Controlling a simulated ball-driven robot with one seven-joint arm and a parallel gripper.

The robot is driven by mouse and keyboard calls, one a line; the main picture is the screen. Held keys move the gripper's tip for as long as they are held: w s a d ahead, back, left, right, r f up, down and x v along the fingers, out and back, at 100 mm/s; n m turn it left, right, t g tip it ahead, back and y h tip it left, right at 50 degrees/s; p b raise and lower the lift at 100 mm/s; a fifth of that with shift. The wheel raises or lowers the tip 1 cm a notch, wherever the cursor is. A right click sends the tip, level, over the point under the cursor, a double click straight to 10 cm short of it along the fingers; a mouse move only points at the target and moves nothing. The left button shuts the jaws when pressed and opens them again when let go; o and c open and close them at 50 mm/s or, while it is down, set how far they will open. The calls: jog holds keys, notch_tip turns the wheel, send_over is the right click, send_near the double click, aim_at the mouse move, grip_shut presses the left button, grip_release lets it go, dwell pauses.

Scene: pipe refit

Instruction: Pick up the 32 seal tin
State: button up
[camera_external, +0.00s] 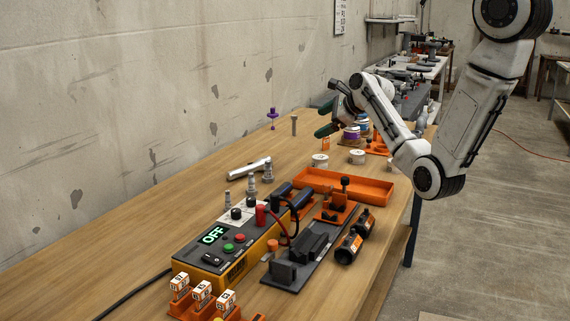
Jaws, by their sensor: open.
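One white-topped tin (320,160) and another white-topped tin (357,157) stand on the bench below and in front of my gripper. The labels are too small to read, so I cannot tell which is the 32 seal tin.
A shallow orange tray (330,192) lies nearer than the tins. A yellow-and-grey control box (240,262) reading OFF and a black clamp fixture (313,249) fill the front. The bench's left side is mostly clear.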

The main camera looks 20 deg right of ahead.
jog(key=s+d+r+m+t+p, duration=0.1)
jog(key=s+d+m+t+p, duration=0.15)
jog(key=d+m, duration=0.65)
send_near(323, 157)
jog(key=shift+t, duration=0.25)
jog(key=b+x, duration=0.1)
jog(key=x, duration=0.3)
jog(key=shift+w+a+f, duration=0.1)
jog(key=shift+w+a, duration=0.05)
jog(key=shift+f+b+x, duration=0.15)
jog(key=shift+b+x, duration=0.15)
jog(key=shift+x, duration=1.25)
jog(key=shift+f+b+x, duration=0.15)
jog(key=shift+b+x, duration=0.15)
jog(key=shift+x, duration=1.25)
jog(key=shift+c, duration=0.4)
jog(key=c, duration=1)
jog(key=shift+r, duration=0.1)
